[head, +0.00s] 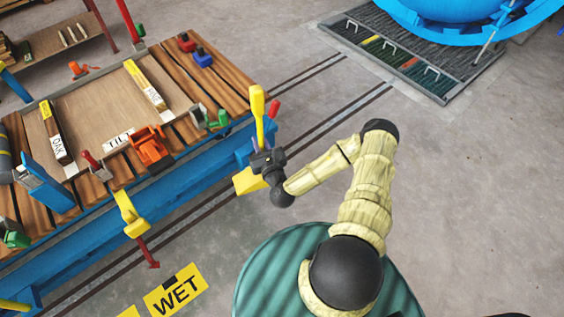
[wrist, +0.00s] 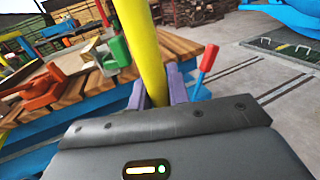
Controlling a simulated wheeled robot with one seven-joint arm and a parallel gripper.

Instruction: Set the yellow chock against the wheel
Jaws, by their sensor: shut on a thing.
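My gripper (head: 261,147) is at the right end of the blue bench. Its purple fingers (wrist: 158,92) are shut on an upright yellow bar, which runs up between them in the wrist view (wrist: 145,45). In the head view the bar (head: 258,105) rises above the fingers. A yellow block (head: 249,181), which looks like the chock's body, shows just below my gripper, partly hidden by it. The join between bar and block is hidden, and I cannot tell whether the block touches the floor. I cannot make out a wheel in either view.
A red-handled lever (head: 274,108) stands close beside my gripper. The blue bench (head: 180,180) carries an orange clamp (head: 151,147) and several tools. A yellow bracket (head: 130,214) hangs on its front edge.

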